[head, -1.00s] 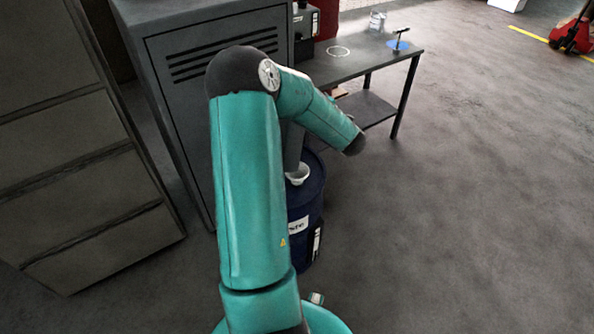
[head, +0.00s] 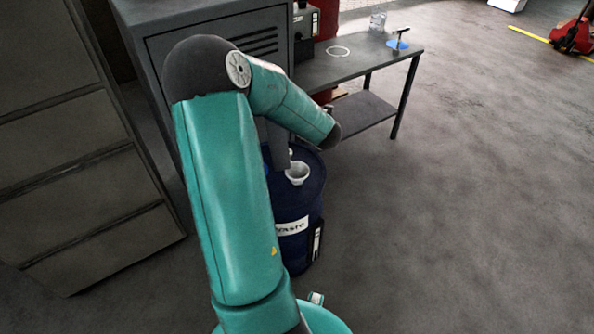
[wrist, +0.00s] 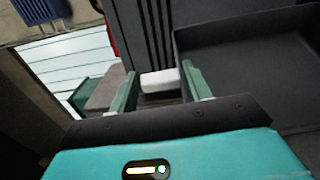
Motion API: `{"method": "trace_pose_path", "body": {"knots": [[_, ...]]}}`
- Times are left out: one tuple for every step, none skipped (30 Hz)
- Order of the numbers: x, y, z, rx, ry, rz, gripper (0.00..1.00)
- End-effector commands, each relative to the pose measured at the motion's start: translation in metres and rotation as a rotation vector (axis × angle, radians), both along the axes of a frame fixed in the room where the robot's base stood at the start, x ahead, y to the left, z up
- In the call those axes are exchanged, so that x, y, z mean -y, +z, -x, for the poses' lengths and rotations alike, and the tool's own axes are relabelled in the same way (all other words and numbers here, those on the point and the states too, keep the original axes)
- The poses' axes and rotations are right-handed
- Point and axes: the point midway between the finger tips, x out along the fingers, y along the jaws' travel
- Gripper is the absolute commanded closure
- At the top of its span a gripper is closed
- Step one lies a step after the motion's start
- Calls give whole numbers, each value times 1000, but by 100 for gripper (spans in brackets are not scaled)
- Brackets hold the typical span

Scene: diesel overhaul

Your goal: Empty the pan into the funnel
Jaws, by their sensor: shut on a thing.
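The funnel (head: 297,172) is pale and sits on top of the blue waste drum (head: 293,226) in the head view. In the wrist view my gripper (wrist: 160,84) has its two green fingers closed on a short white grip (wrist: 159,80). A dark, shallow, raised-rim pan (wrist: 240,62) fills the right side of that view, beside the fingers. How the grip joins the pan is not clear, and I cannot make out any liquid in it. In the head view my arm hides the gripper and the pan.
A grey cabinet (head: 152,42) with vents stands behind my arm. A dark bench (head: 345,68) behind the drum carries a clear container (head: 377,22) and a blue disc (head: 398,45). A drawer unit (head: 60,150) stands at left.

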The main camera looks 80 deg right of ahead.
Motion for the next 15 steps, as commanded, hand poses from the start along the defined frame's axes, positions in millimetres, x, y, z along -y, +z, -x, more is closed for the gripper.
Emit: {"method": "trace_pose_path", "body": {"knots": [[-2,6,-5,3,1,3,100],[-3,7,-6,2,0,2,100],[-4,8,-8,2,0,2,100],[-4,8,-8,1,0,1,100],[-4,9,-8,1,-1,1,100],[-4,8,-8,1,-1,1,100],[-4,8,-8,1,-1,1,100],[-4,8,-8,1,-1,1,100],[-4,8,-8,1,-1,1,100],[-4,8,-8,1,-1,1,100],[-4,8,-8,1,-1,1,100],[-4,8,-9,-2,0,2,100],[-5,8,-10,-7,0,5,100],[-6,7,-13,-13,0,7,100],[-8,6,-16,-25,1,14,100]]}}
